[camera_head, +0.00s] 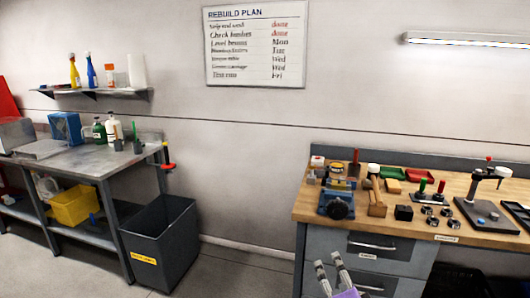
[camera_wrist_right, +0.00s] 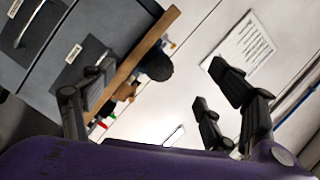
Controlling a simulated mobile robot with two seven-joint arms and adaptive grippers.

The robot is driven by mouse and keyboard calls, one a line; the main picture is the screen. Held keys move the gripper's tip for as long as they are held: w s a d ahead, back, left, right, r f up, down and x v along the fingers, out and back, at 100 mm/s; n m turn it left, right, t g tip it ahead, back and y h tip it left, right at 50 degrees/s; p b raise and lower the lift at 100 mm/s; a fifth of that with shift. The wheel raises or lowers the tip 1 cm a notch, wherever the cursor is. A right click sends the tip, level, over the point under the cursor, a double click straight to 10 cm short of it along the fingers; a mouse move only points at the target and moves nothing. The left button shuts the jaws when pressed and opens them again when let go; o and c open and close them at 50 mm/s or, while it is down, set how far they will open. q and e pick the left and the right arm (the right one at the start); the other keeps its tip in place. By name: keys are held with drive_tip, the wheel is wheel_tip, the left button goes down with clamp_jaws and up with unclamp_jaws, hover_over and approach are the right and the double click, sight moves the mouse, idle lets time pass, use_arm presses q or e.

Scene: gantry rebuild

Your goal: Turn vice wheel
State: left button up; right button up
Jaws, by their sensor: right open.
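A blue vice (camera_head: 325,197) sits at the front left of the wooden bench top. Its dark round wheel (camera_head: 338,210) faces out over the bench's front edge. In the right wrist view a dark round shape (camera_wrist_right: 157,66), which looks like the wheel, sticks out past the bench edge between the fingers. My right gripper (camera_head: 329,262) is low in front of the bench drawers, below the wheel and apart from it. In the right wrist view its fingers (camera_wrist_right: 152,88) are wide apart with nothing between them. My left gripper is not in view.
The workbench (camera_head: 480,190) holds a mallet (camera_head: 377,204), a black block (camera_head: 403,213) and a tool stand (camera_head: 485,210). Drawers (camera_head: 371,243) with handles lie under its top. A grey bin (camera_head: 160,245) and a metal table (camera_head: 75,163) stand left. Floor between is clear.

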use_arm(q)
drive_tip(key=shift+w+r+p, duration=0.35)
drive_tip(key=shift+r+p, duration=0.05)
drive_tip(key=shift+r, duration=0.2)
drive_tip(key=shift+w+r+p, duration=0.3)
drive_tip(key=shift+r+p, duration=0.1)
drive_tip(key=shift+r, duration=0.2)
use_arm(e)
drive_tip(key=s+f+n+g, duration=0.2)
drive_tip(key=s+f+n, duration=0.2)
drive_tip(key=s, duration=1)
drive_tip(key=s+f+n+g, duration=0.3)
drive_tip(key=s+f, duration=0.7)
drive_tip(key=s, duration=0.5)
drive_tip(key=s+f+n+g, duration=0.3)
drive_tip(key=s+f+n, duration=0.2)
drive_tip(key=s, duration=0.9)
wheel_tip(320, 180, down, 3)
drive_tip(key=shift+s+a+r, duration=0.2)
drive_tip(key=shift+s+a, duration=0.05)
drive_tip(key=shift+s, duration=0.1)
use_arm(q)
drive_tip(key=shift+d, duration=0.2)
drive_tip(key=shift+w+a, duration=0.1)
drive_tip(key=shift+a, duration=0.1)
